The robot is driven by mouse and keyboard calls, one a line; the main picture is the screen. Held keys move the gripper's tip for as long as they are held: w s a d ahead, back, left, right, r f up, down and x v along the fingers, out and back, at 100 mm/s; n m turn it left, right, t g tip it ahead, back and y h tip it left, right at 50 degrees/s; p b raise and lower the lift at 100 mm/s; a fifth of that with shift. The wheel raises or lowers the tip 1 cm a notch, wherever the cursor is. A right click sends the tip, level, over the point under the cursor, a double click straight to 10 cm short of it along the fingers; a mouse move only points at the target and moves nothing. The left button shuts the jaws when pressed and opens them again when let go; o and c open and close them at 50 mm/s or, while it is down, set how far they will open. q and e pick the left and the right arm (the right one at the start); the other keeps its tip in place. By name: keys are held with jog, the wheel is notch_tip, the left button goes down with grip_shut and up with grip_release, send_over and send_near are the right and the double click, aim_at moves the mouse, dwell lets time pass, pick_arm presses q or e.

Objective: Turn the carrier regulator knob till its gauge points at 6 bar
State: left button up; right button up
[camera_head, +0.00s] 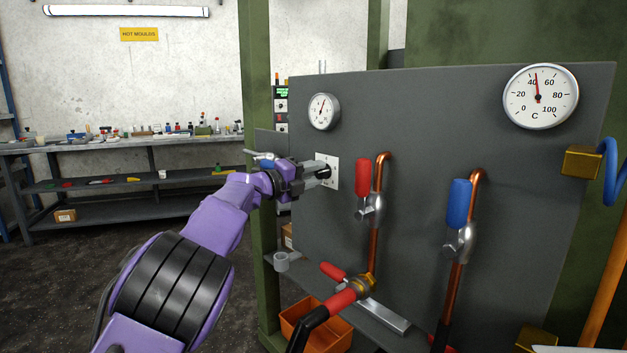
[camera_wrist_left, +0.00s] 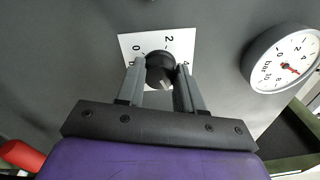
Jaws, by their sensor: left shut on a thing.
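The carrier regulator knob (camera_wrist_left: 158,66) is round and black, on a white scale plate (camera_head: 334,168) fixed to the grey panel. My left gripper (camera_head: 319,171) reaches the plate from the left. In the left wrist view its two grey fingers (camera_wrist_left: 160,80) are on either side of the knob and shut on it. The fingers and knob hide part of the scale. The bar gauge (camera_head: 322,112) is white and round, above the knob in the head view. It also shows in the left wrist view (camera_wrist_left: 283,58), tilted, with a red needle; its exact reading is hard to tell. My right gripper is out of view.
Red-handled (camera_head: 363,180) and blue-handled (camera_head: 459,203) valves on copper pipes stand right of the knob. A temperature gauge (camera_head: 541,96) is at the panel's upper right. A green post (camera_head: 259,200) stands at the panel's left edge. An orange bin (camera_head: 318,335) is below.

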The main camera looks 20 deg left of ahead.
pick_arm(q)
jog(key=shift+f, duration=0.15)
dwell(0.3)
jog(key=o, duration=1)
jog(key=shift+d, duration=0.1)
jog(key=shift+o, duration=0.2)
jog(key=shift+s, duration=0.1)
jog(key=b+v, duration=0.2)
jog(key=v, duration=0.8)
jog(key=shift+s, duration=0.15)
